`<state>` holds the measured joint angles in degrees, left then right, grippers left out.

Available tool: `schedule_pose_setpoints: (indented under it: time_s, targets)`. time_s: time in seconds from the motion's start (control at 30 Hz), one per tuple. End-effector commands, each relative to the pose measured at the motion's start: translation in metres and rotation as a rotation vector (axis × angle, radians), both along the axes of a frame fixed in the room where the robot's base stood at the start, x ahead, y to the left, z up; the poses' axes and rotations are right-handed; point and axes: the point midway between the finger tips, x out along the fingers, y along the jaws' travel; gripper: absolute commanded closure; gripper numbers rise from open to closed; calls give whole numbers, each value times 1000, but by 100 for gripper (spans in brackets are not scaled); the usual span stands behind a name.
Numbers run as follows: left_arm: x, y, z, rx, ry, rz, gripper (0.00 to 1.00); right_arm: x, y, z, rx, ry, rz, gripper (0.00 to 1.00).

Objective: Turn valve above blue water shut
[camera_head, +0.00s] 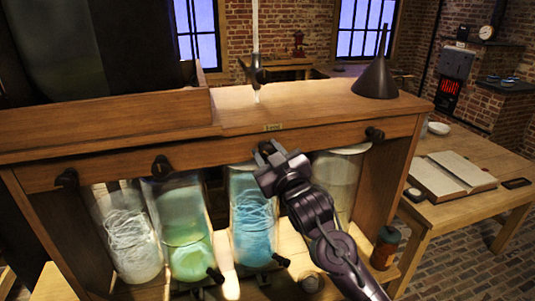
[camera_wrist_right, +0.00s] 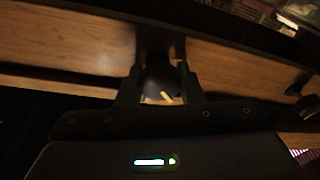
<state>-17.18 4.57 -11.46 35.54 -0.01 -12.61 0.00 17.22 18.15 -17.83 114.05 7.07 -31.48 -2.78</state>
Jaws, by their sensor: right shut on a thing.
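A glass jar with blue water (camera_head: 252,225) stands in the wooden rack, third from the left. The valve above it is a dark knob on the rack's front board, mostly hidden by my gripper in the head view; its dark knob with a light yellow mark (camera_wrist_right: 165,97) shows in the right wrist view. My right gripper (camera_head: 268,158) reaches up from the lower right to this valve. In the right wrist view my gripper (camera_wrist_right: 160,85) has its fingers on both sides of the knob and is shut on it. My left gripper is not in view.
Similar dark valves sit on the front board at the left (camera_head: 66,178), above the green jar (camera_head: 161,168) and at the right (camera_head: 375,135). A dark funnel (camera_head: 376,78) stands on the rack top. A side table with an open book (camera_head: 452,174) is at the right.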

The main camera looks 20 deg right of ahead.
Motion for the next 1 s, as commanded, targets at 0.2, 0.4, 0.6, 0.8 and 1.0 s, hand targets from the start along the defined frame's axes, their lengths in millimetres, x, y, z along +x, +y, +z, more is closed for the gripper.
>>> schedule_pose_setpoints:
  time_s: [0.2,0.4,0.6,0.8,1.0]
  targets:
    - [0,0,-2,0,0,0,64,0,1,-2,211,11,1,89]
    - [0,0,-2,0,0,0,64,0,0,-2,398,18,0,89]
    - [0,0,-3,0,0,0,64,0,0,-2,572,23,-1,89]
    - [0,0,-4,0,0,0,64,0,0,-2,707,29,-1,89]
    - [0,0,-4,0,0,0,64,0,0,-2,795,31,0,89]
